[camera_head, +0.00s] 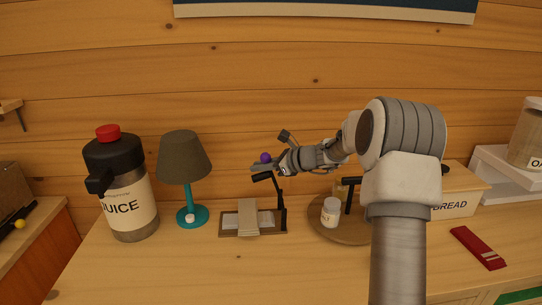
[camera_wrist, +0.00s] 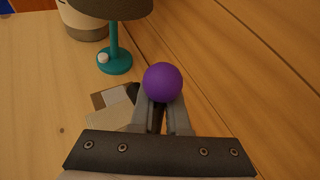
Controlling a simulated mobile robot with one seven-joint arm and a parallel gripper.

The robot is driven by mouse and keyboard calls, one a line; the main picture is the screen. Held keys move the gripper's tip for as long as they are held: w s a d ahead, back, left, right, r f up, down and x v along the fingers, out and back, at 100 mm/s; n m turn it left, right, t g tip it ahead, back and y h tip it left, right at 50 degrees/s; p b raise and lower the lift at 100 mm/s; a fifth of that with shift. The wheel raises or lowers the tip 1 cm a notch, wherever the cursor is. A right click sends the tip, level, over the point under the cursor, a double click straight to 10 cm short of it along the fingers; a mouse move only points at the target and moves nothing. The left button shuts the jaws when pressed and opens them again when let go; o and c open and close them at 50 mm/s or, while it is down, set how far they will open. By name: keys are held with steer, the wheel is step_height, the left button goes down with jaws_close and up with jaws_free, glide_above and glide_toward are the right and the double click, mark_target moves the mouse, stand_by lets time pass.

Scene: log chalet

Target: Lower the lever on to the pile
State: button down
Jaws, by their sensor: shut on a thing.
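A small press stands on the counter, with a dark flat base (camera_head: 228,235), a pile of white sheets with a tan block or strip (camera_head: 248,217) across it, and a black upright at its right end. The black lever (camera_head: 279,185) is raised, its dark head hanging clear above the pile. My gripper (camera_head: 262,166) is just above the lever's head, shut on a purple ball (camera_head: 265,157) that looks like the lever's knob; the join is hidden. In the wrist view the ball (camera_wrist: 162,82) sits between the fingertips (camera_wrist: 162,103), with the pile (camera_wrist: 115,110) below left.
A teal lamp (camera_head: 184,160) and a juice jug (camera_head: 125,195) stand left of the press. A round wooden tray (camera_head: 345,232) with a white jar (camera_head: 330,212) is close on its right. The bread box (camera_head: 455,205) is farther right. The counter in front is clear.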

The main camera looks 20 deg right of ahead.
mark_target(239, 211)
steer(key=shift+w+a+f+n+g+h+p, duration=0.25)
steer(key=shift+a+f+n+g+h+p, duration=0.3)
steer(key=shift+a+f+h, duration=1.05)
steer(key=shift+w+a+f+n+g+h+p, duration=0.35)
steer(key=shift+a+f+h+p, duration=0.35)
steer(key=shift+f, duration=1.6)
steer(key=shift+w+a+f+n+g+h+p, duration=0.25)
steer(key=shift+a+f+n+h+p, duration=0.4)
steer(key=shift+a+f, duration=1.1)
steer(key=shift+s+d+f+h, duration=0.1)
steer(key=shift+d+f+h, duration=0.25)
steer(key=shift+f, duration=0.4)
steer(key=shift+s+d+f, duration=0.1)
steer(key=shift+d, duration=0.05)
steer(key=c, duration=0.9)
jaws_free()
steer(key=shift+d, duration=0.2)
steer(key=shift+a+r, duration=0.15)
steer(key=shift+r, duration=0.05)
